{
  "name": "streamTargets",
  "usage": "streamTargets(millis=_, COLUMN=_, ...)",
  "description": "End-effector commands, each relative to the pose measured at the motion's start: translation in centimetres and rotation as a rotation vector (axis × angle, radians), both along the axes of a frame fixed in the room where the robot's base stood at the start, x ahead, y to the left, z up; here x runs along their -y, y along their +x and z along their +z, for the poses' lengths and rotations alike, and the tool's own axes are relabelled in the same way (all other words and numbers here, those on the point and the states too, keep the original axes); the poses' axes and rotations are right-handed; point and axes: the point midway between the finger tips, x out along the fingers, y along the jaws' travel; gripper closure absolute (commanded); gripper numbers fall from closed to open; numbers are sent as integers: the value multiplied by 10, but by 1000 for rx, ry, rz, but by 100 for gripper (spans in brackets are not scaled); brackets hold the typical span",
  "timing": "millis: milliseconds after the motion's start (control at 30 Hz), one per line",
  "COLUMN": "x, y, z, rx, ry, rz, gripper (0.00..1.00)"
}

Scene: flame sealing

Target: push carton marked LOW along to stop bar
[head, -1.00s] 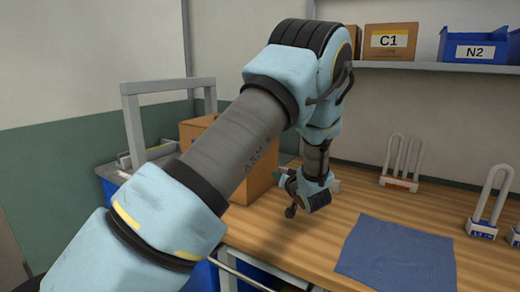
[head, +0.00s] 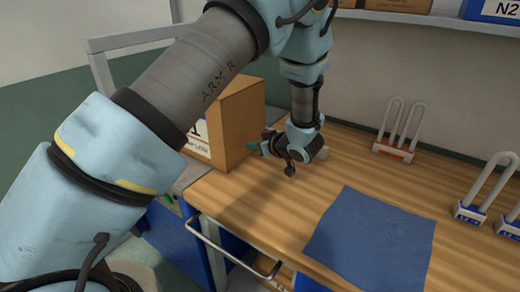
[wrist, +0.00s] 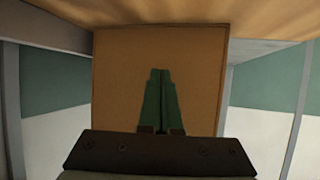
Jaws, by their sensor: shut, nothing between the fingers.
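A brown carton (head: 235,120) stands at the left end of the wooden table, partly hidden behind my arm. A white label (head: 200,132) on its front is partly covered, and I cannot read LOW on it. My gripper (head: 252,146) is low over the table at the carton's right side, its green fingers pointing at that face. In the wrist view the shut, empty fingers (wrist: 160,98) lie in front of the plain carton face (wrist: 205,75). I cannot tell whether the tips touch it. I cannot make out a stop bar for sure.
A grey frame (head: 130,38) rises behind the carton at the left. A blue cloth (head: 370,240) lies on the table (head: 255,205). An orange-based rack (head: 394,151) and blue-based racks (head: 470,212) stand to the right. A rail handle (head: 235,252) runs along the front edge.

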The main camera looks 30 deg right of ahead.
Motion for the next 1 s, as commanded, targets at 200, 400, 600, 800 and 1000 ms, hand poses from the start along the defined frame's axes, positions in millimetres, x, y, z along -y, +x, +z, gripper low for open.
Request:
streamTargets(millis=200, x=0, y=0, z=1, rx=0, ry=0, rz=-1, gripper=100)
streamTargets(millis=400, x=-1, y=2, z=1, rx=0, ry=1, rz=0, gripper=100)
streamTargets(millis=600, x=-6, y=13, z=0, rx=0, ry=0, rz=1, gripper=100)
streamTargets(millis=800, x=-13, y=25, z=1, rx=1, ry=1, rz=0, gripper=100)
streamTargets(millis=1000, x=-19, y=37, z=1, rx=1, ry=1, rz=1, gripper=100)
